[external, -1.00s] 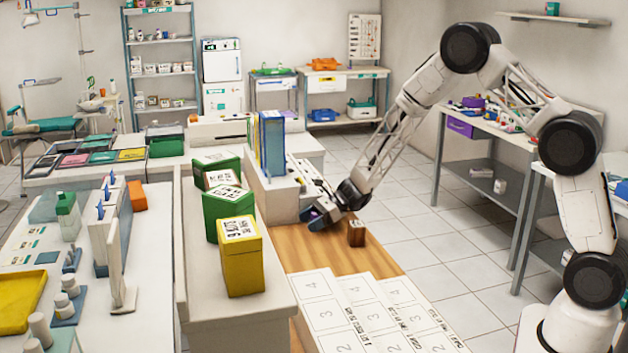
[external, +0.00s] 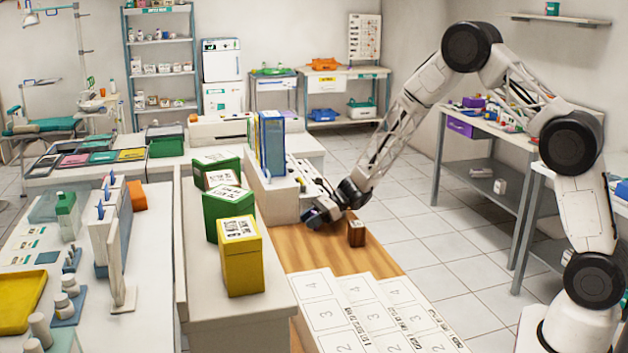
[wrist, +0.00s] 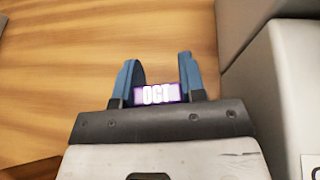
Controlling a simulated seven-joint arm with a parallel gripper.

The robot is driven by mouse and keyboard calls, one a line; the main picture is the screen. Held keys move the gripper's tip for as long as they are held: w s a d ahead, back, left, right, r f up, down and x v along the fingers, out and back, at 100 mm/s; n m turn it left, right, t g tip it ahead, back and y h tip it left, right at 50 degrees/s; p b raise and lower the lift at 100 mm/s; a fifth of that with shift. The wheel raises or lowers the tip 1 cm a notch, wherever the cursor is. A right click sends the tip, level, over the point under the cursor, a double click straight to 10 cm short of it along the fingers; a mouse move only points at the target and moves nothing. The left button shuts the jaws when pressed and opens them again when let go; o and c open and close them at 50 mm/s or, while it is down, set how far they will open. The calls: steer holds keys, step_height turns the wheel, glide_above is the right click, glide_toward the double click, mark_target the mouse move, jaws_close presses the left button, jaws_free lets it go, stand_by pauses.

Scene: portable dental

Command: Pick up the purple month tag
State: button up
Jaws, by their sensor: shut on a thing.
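The tag cannot be made out there. Whether the tag touches the wood is not clear.
A small brown block (external: 356,233) stands just right of my gripper. Blue binders (external: 271,145) stand upright to the left. White numbered sheets (external: 365,315) lie at the near end of the wood. Green boxes and a yellow box (external: 240,262) stand on the shelf at left.

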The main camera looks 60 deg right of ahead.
step_height(320, 180, up, 10)
steer(key=shift+f, duration=0.25)
stand_by(0.3)
steer(key=shift+s, duration=0.1)
stand_by(0.5)
